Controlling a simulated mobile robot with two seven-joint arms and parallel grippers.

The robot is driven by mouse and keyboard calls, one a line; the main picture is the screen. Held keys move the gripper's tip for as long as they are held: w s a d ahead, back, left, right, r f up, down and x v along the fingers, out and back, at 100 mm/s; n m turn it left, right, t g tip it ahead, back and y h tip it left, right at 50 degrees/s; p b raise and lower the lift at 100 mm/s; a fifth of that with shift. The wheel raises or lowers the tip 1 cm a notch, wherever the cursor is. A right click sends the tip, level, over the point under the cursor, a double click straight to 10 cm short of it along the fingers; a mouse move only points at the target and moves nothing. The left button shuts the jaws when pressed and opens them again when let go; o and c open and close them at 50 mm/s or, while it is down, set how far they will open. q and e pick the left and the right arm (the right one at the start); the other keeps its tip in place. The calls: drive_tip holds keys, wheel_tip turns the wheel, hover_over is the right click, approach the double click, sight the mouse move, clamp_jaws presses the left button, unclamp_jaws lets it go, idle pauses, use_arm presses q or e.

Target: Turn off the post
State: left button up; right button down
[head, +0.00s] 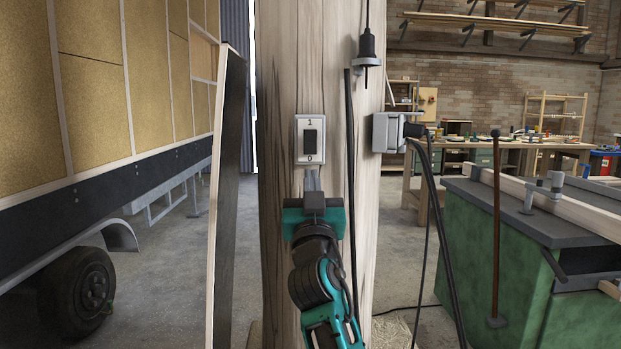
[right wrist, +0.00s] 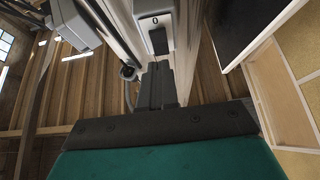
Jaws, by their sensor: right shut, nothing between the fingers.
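The wooden post (head: 281,84) stands upright in the middle of the head view. A light grey switch plate (head: 299,150) is fixed to its front, with a dark rocker (head: 310,138) between a "1" above and a "0" below. My right gripper (head: 311,172) is shut and empty, its fingertips just below the plate's lower edge. In the right wrist view the shut fingers (right wrist: 157,72) point at the lower part of the switch plate (right wrist: 155,20). I cannot tell whether the fingertips touch it. My left gripper is not in view.
A grey socket box (head: 387,132) with a plug and cable sits on the post's right side. A black cable (head: 349,200) runs down the post's front. A green machine (head: 560,290) stands at right, a trailer with a wheel (head: 78,290) at left, and a leaning board (head: 228,200) beside the post.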

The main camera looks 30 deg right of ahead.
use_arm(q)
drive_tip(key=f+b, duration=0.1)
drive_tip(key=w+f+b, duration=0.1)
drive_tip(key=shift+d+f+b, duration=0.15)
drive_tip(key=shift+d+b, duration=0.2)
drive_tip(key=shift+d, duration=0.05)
use_arm(e)
drive_tip(key=s+a+f, duration=0.2)
drive_tip(key=s+f, duration=0.1)
drive_tip(key=f, duration=0.1)
drive_tip(key=shift+s+f, duration=0.2)
drive_tip(key=shift+s, duration=0.05)
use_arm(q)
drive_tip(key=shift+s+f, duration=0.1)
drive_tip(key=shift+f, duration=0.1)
